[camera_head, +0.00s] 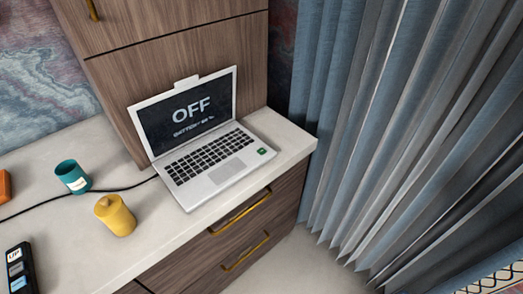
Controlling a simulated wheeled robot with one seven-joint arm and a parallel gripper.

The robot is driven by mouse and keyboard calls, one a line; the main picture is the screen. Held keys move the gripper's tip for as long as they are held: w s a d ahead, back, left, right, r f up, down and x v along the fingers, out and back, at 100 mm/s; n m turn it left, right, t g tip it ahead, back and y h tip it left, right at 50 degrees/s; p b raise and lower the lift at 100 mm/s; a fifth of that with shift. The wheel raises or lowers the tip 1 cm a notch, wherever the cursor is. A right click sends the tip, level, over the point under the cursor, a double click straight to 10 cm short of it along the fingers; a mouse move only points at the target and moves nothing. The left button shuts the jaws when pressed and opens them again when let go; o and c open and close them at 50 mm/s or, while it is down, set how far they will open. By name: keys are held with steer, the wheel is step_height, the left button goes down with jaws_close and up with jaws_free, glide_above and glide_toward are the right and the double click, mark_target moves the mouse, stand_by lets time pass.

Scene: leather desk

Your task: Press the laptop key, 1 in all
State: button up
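An open silver laptop (227,172) stands on the pale desktop against a wooden cabinet. Its dark screen (188,110) reads "OFF" in large letters, with a smaller line below that seems to show a battery level. The black keyboard (208,156) faces the front. A small green key (262,151) with a pale mark sits at the right of the palm rest, near the laptop's front right corner. Nothing covers the laptop or the green key. My gripper is not in view.
A teal cup (72,177) and a yellow lidded jar (115,215) stand left of the laptop. A black cable (115,188) runs left from it. A dark device (19,268) and an orange object (4,186) lie at the left edge. Drawers have gold handles (240,212). Curtains (400,120) hang right.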

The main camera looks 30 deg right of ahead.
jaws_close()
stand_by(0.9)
